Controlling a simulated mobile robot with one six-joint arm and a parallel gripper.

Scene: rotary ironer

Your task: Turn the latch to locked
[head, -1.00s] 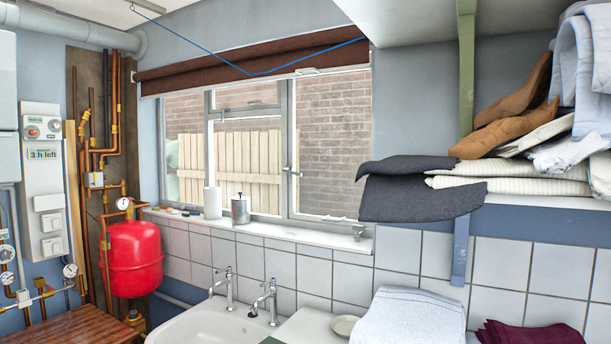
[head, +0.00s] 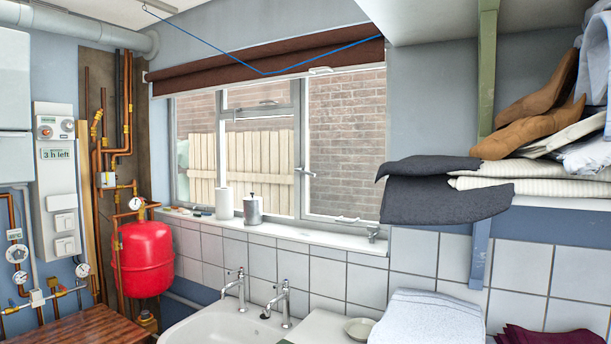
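A second small metal fitting (head: 374,233) is at the lower right end of the sill. I cannot tell which of these is the task's latch, or whether it is locked. My gripper is not in view.
A sink (head: 215,325) with two taps stands below the window. A red tank (head: 145,258) and copper pipes are at the left. A shelf with dark cloths (head: 440,190) juts out at the right. Folded towels (head: 430,318) lie below it. A canister (head: 253,209) stands on the sill.

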